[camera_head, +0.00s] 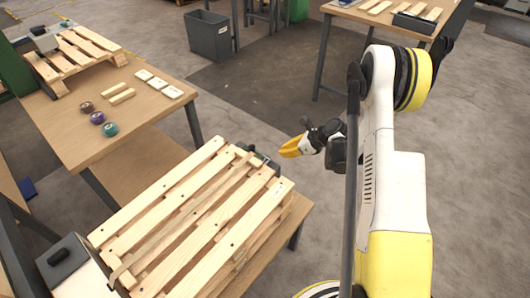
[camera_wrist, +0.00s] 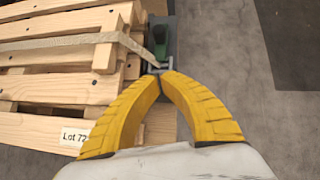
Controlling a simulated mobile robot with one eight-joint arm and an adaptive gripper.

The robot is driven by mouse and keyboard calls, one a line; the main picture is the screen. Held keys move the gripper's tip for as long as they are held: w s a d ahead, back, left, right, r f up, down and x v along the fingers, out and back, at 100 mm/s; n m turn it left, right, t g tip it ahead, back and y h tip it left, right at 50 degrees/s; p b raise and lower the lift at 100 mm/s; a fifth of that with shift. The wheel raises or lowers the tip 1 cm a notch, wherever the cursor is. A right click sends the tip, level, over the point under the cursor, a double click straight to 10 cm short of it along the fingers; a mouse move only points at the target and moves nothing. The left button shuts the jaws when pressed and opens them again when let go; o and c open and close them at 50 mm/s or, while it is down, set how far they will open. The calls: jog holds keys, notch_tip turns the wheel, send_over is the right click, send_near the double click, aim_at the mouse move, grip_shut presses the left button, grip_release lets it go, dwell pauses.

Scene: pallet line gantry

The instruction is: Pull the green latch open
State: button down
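The green latch (camera_wrist: 159,42) stands at the end of the wooden pallet, on a grey metal mount beside its edge. In the head view, the dark latch mount (camera_head: 264,158) shows small at the pallet's upper right side. My gripper (camera_wrist: 160,76) has two curved yellow fingers whose tips meet just below the latch in the wrist view. A pale strap (camera_wrist: 75,42) runs over the pallet to the latch.
The wooden pallet (camera_head: 190,222) lies on a table, with a label reading "Lot 72" (camera_wrist: 75,137) on its side. Another table (camera_head: 140,92) at upper left holds a pallet, wooden blocks and coloured rolls. A grey bin (camera_head: 209,36) stands behind. Floor right of the pallet is clear.

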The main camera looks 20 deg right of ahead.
aim_at(251, 146)
jog(key=b+x, duration=0.4)
jog(key=x, duration=0.5)
jog(key=shift+w+a+f, duration=0.1)
jog(key=shift+w+f, duration=0.05)
jog(key=shift+f, duration=0.25)
jog(key=shift+w+a+b, duration=0.6)
jog(key=shift+w+a, duration=0.6)
jog(key=shift+w+a+r, duration=0.1)
jog(key=shift+w+a, duration=0.15)
jog(key=shift+w, duration=0.1)
jog(key=w+a, duration=0.2)
jog(key=w, duration=0.1)
jog(key=w+a, duration=0.1)
jog(key=shift+w, duration=0.35)
